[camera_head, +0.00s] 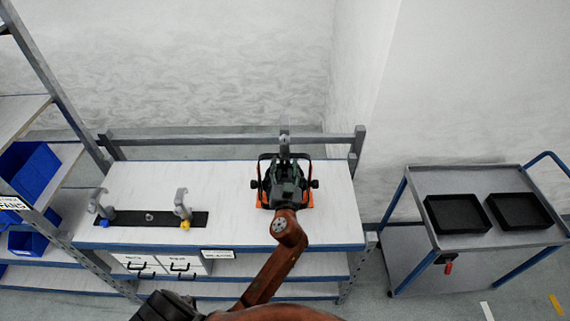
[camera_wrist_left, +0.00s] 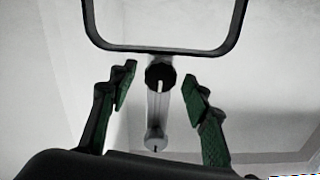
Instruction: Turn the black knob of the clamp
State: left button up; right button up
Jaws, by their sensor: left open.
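The black knob (camera_wrist_left: 160,76) shows in the left wrist view, at the upper end of the grey clamp (camera_wrist_left: 157,107), just below a black yoke (camera_wrist_left: 165,49). In the head view, the clamp's top (camera_head: 284,138) rises past the back edge of the workbench. The par can with its black yoke and orange parts (camera_head: 264,200) is mostly hidden under my gripper. My left gripper (camera_head: 286,165) is open; its green-padded fingers (camera_wrist_left: 160,85) stand on either side of the knob, with gaps on both sides. My right gripper is not in view.
Two more grey clamps, one with a blue knob (camera_head: 102,223) and one with a yellow knob (camera_head: 185,225), stand on a black strip (camera_head: 130,218) on the workbench (camera_head: 225,185). A cart (camera_head: 455,178) with two black trays stands right. Shelves with blue bins (camera_head: 28,170) stand left.

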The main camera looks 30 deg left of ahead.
pick_arm(q)
jog(key=shift+c, duration=0.2)
jog(key=c, duration=1.1)
